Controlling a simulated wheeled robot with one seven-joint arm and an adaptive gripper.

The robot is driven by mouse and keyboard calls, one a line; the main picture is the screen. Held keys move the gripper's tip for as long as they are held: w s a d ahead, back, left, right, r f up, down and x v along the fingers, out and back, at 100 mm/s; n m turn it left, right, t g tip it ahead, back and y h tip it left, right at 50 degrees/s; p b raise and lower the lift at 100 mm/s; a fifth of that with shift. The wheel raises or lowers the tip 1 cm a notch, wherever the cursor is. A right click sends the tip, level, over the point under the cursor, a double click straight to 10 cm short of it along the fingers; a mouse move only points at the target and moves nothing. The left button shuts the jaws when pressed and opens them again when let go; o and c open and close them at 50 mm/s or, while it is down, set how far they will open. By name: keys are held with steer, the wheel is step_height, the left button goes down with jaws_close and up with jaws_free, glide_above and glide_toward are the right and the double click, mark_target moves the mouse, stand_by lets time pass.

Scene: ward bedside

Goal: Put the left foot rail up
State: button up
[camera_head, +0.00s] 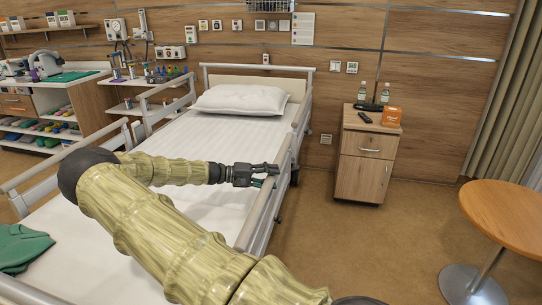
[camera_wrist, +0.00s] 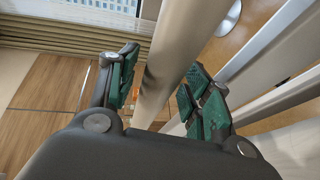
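The bed (camera_head: 200,150) stands with its pillow end away from me. The left foot rail, taken as the near rail on the picture's right side, is a pale bar (camera_head: 257,215) running along the mattress edge. How high it stands is hard to tell. My gripper (camera_head: 268,175) is at the far part of this rail, reaching over the mattress from the left. In the wrist view a thick pale bar (camera_wrist: 175,60) passes between the two green-padded fingers of my gripper (camera_wrist: 165,95). The fingers are apart, one on each side of it; contact cannot be made out.
A raised head rail (camera_head: 303,118) continues beyond on the same side. A bedside cabinet (camera_head: 364,165) with bottles and an orange box stands to the right. A round table (camera_head: 505,215) is at the far right. Floor between them is clear. Green cloth (camera_head: 20,247) lies on the bed.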

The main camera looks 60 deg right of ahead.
steer(key=shift+s, duration=0.1)
steer(key=v, duration=1.2)
steer(key=shift+f, duration=0.1)
stand_by(0.4)
